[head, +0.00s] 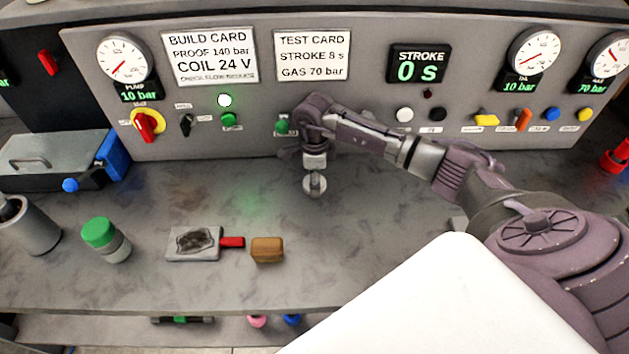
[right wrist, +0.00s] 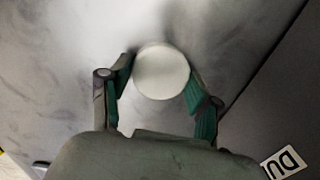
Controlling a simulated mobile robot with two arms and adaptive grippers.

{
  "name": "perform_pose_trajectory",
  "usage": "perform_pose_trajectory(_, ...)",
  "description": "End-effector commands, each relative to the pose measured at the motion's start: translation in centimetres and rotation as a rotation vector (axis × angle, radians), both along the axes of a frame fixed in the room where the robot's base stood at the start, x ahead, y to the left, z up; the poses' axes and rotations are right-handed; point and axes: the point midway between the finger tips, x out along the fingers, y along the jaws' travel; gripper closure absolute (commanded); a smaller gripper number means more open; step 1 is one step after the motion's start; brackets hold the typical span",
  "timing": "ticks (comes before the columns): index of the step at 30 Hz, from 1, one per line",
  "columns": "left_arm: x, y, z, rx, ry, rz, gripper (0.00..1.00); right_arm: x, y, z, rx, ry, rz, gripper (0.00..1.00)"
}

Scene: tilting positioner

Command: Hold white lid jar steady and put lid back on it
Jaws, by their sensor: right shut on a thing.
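My right gripper (head: 314,172) reaches down over the bench in front of the panel. In the right wrist view its green-padded fingers (right wrist: 162,88) are shut on a round white thing, the white lid (right wrist: 161,71), seen from above. Whether a jar body is under this white top is hidden from that view. In the head view a small pale round part (head: 314,186) shows below the gripper, too small to tell apart. A jar with a green lid (head: 105,239) stands upright at the left. My left gripper is out of view.
A grey plate with a dark patch and red handle (head: 195,243) and a brown block (head: 267,249) lie on the bench (head: 380,230). A grey cup (head: 30,228) and a toolbox (head: 55,160) are at the left. The panel (head: 270,130) rises close behind my right gripper.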

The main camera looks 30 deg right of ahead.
Motion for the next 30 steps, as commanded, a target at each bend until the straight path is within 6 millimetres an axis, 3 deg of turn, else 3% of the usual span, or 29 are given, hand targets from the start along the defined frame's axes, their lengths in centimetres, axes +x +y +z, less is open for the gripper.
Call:
perform_pose_trajectory(5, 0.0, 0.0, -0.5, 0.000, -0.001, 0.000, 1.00, 0.1, 0.0, 0.8, 0.001, -0.003, 0.001, 0.57)
perform_pose_trajectory(11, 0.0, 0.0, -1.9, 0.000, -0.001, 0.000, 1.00, 0.2, -0.1, 3.8, -0.001, -0.008, 0.002, 0.57)
perform_pose_trajectory(24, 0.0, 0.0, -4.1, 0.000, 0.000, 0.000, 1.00, -8.0, 2.4, 8.8, -0.001, -0.004, 0.004, 0.57)
perform_pose_trajectory(30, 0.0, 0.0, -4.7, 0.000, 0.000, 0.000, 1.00, -10.4, 3.1, 10.4, 0.000, -0.001, 0.001, 0.57)
